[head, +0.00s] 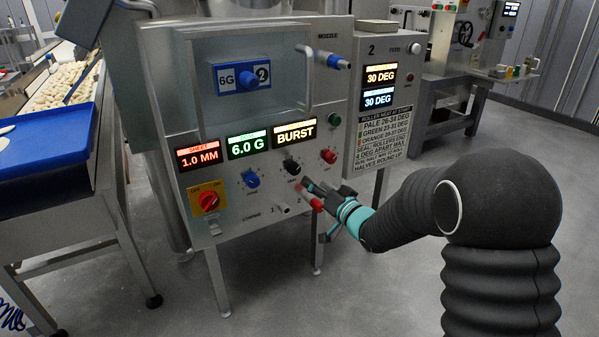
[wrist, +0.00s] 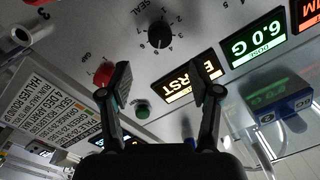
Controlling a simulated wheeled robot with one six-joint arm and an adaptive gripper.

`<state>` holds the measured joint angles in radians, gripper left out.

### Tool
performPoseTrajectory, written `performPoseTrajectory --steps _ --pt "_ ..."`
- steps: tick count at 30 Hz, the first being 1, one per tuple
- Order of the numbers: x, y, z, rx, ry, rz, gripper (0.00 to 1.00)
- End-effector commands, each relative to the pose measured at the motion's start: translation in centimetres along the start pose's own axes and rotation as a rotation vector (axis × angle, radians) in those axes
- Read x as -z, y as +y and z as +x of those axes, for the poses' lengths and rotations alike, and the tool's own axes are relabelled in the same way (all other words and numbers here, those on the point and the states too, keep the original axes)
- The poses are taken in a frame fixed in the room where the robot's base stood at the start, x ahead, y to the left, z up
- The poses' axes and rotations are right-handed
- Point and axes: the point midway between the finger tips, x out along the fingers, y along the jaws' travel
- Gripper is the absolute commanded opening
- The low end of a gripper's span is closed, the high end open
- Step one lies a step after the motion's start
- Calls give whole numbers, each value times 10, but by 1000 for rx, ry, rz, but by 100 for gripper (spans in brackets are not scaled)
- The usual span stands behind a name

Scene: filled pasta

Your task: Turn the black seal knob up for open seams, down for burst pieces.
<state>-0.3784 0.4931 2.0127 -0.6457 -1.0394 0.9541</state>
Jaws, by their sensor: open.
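The black seal knob (head: 291,167) sits on the machine's front panel, below the lit display reading BURST (head: 295,132). In the wrist view, which shows the panel upside down, the black knob (wrist: 160,36) has a ring of numbers and the word SEAL beside it. My gripper (head: 310,190) is in front of the panel, just below and right of the knob in the head view. In the wrist view my gripper (wrist: 160,76) has its two fingers wide apart with nothing between them. The knob appears beyond the fingertips, apart from them. The knob's exact setting is too small to tell.
A blue knob (head: 251,179) is left of the black one, and a red knob (head: 328,156) is right. A green button (head: 333,118) is above. A red-tipped part (head: 317,204) is close to my gripper. Dose reads 6.0 G.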

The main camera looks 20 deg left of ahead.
Motion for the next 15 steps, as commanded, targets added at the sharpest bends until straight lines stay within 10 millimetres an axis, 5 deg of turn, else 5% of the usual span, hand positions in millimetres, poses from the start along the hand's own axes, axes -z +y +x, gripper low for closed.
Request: performPoseTrajectory --steps 9,15 --pt "0 0 58 0 -1 -1 63" --pt "0 0 81 0 -1 0 63"
